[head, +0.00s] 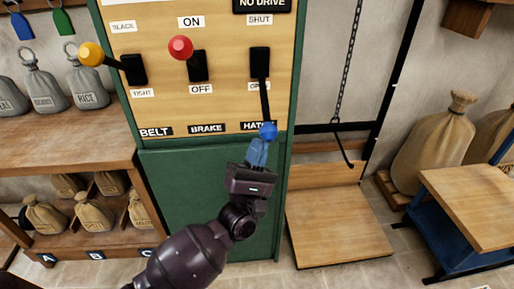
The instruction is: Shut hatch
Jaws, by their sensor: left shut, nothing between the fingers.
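The hatch lever (265,100) is on the right of the wooden control panel (225,105). It is a black handle with a blue ball knob (268,131), and it hangs down toward the lower label, with SHUT marked above. My left gripper (262,142) is just under the blue knob, fingers closed and pointing up. The fingertips are at or very near the knob; I cannot tell whether they touch. The hatch itself cannot be made out. My right gripper is not in view.
The brake lever with a red knob (180,47) and the belt lever with a yellow knob (91,54) share the panel. A chain with a hook (340,130) hangs right of it over a wooden platform (335,225). Sacks and shelves (70,140) stand left.

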